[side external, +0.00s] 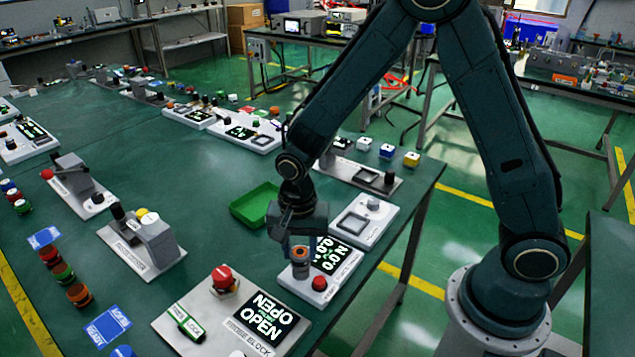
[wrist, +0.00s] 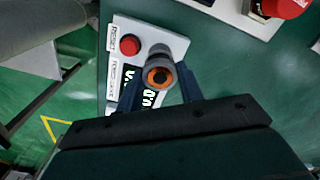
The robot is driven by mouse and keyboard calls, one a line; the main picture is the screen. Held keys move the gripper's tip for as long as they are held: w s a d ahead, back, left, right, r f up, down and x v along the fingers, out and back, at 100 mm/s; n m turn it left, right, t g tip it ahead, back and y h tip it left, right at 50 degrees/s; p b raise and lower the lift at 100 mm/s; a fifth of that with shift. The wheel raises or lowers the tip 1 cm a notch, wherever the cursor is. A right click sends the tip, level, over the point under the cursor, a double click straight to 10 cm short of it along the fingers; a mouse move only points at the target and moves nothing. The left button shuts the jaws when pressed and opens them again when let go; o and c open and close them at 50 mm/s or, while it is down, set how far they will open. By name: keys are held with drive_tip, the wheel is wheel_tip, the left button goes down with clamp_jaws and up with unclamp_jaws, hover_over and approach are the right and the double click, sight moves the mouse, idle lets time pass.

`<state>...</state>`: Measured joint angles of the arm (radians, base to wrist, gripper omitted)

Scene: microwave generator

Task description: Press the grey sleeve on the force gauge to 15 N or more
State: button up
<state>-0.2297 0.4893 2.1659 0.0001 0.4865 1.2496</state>
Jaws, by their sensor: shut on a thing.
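The grey sleeve (wrist: 158,72) has an orange ring inside its top end. In the wrist view it sits between my gripper's fingers (wrist: 166,92). In the side view, my gripper (side external: 300,240) points down with the sleeve (side external: 300,256) at its tips, over the near end of the force gauge (side external: 343,276). The force gauge is a white plate with a red button (wrist: 130,45) and a lit display (side external: 331,256). The display shows digits with zeros, but the full reading is unclear. I cannot tell whether the sleeve touches the gauge's post.
A plate with a red knob (side external: 222,277) and a lit OPEN display (side external: 265,321) lies at the front. A green tray (side external: 254,205) stands behind my gripper. Another white device (side external: 374,207) is beyond the gauge. The table's right edge is close.

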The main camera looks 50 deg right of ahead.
drive_tip(key=shift+f, duration=0.9)
idle(2.8)
drive_tip(key=shift+r, duration=3.6)
drive_tip(key=w+d+f+n, duration=0.1)
drive_tip(key=d+n, duration=0.1)
drive_tip(key=n, duration=0.1)
drive_tip(key=w+d+f+n, duration=0.1)
drive_tip(key=d+f+n, duration=0.1)
drive_tip(key=n, duration=0.1)
drive_tip(key=w+d+f+n, duration=0.1)
drive_tip(key=d+n, duration=0.1)
drive_tip(key=shift+w+d+f+n, duration=0.2)
drive_tip(key=shift+w+f+n, duration=0.1)
drive_tip(key=shift+n, duration=0.1)
drive_tip(key=shift+w+d+f+n, duration=0.2)
drive_tip(key=shift+d+f+n, duration=0.15)
drive_tip(key=shift+d+n, duration=0.25)
drive_tip(key=shift+w+d+f+n, duration=0.2)
drive_tip(key=shift+d+f+n, duration=0.2)
drive_tip(key=shift+n, duration=0.4)
